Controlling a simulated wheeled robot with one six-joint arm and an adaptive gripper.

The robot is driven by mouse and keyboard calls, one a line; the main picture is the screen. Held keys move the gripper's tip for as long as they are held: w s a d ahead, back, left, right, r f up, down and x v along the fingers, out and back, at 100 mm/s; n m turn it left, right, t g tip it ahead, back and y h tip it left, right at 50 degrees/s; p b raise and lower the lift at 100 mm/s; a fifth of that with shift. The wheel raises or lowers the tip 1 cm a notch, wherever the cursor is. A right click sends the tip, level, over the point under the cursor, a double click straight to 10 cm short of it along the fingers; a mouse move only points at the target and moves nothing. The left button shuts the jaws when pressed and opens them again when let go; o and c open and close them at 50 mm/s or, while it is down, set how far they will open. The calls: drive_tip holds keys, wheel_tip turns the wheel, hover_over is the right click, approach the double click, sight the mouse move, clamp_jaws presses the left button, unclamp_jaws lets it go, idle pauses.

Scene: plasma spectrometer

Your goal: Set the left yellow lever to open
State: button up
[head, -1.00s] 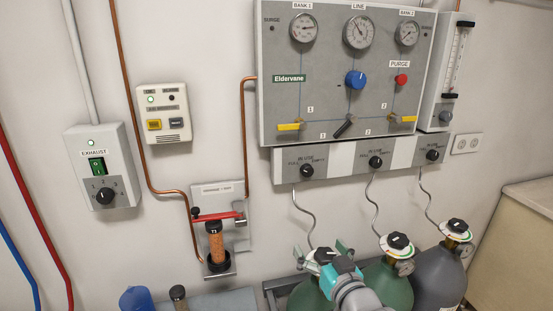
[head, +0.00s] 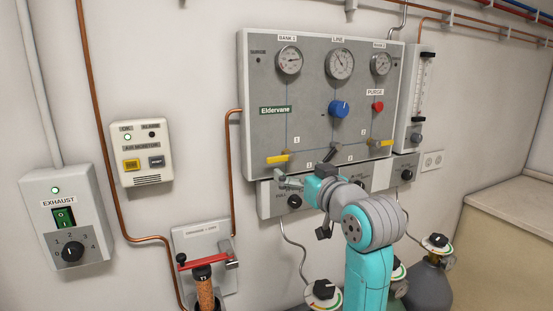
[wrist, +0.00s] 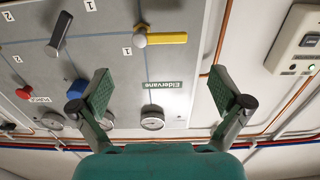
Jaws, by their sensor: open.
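The left yellow lever (head: 277,159) is on the lower left of the grey gas panel (head: 262,133), under the label 1. Its handle lies about horizontal, pointing left from its pivot. In the wrist view the panel appears upside down, and the yellow lever (wrist: 166,38) shows ahead of my gripper, its handle pointing right from a round metal pivot. My gripper (wrist: 160,76) is open and empty, its two green-padded fingers apart, with the lever beyond the fingertips. In the head view my gripper (head: 283,178) appears just below the lever; I see no contact.
A dark lever (head: 332,152) and a right yellow lever (head: 381,143) are on the same panel. A blue knob (head: 338,109) and red purge button (head: 378,106) sit above. A strip with black knobs runs below. Gas cylinders (head: 440,275) stand at lower right.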

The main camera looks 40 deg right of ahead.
sight(282, 159)
drive_tip(key=x, duration=1)
drive_tip(key=shift+f, duration=0.1)
drive_tip(key=c, duration=1.5)
